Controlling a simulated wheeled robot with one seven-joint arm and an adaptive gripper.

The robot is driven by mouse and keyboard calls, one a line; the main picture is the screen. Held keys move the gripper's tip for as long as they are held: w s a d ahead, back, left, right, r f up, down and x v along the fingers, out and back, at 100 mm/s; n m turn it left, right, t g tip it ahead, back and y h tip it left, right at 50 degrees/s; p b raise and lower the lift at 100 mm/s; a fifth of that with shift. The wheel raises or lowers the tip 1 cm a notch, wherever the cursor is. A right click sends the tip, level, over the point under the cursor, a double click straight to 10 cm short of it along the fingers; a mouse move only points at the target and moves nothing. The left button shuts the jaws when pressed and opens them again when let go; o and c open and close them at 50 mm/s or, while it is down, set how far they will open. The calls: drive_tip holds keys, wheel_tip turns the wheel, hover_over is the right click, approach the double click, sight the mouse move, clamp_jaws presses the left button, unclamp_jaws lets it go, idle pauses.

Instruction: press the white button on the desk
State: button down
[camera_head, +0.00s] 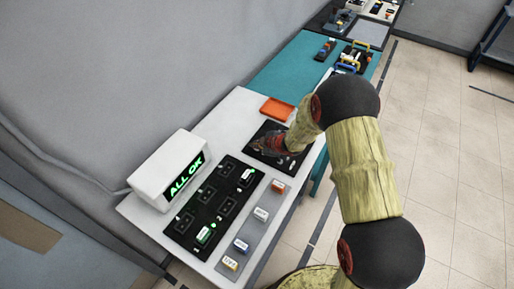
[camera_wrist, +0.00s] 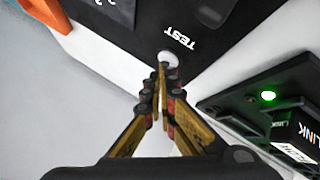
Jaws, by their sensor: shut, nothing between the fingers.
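The white button (camera_wrist: 168,57) is a small round disc beside the word TEST on a black panel (camera_wrist: 190,15) in the wrist view. My gripper (camera_wrist: 163,70) is shut and empty, its fingertips at the lower edge of the button and covering part of it. I cannot tell whether they touch it. In the head view my gripper (camera_head: 262,148) is over the black panel (camera_head: 266,130) on the white desk (camera_head: 225,115). The button cannot be made out there.
A white box (camera_head: 168,170) reads ALL OK in green. A black slotted board (camera_head: 213,207) and a grey strip (camera_head: 255,225) with several labelled blocks lie in front. An orange tray (camera_head: 277,109) lies behind the panel. A teal table (camera_head: 290,70) adjoins the desk.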

drive_tip(key=shift+r+p, duration=0.45)
drive_tip(key=shift+r, duration=0.2)
drive_tip(key=shift+r+p, duration=2.15)
drive_tip(key=shift+r, duration=0.35)
drive_tip(key=shift+r, duration=0.1)
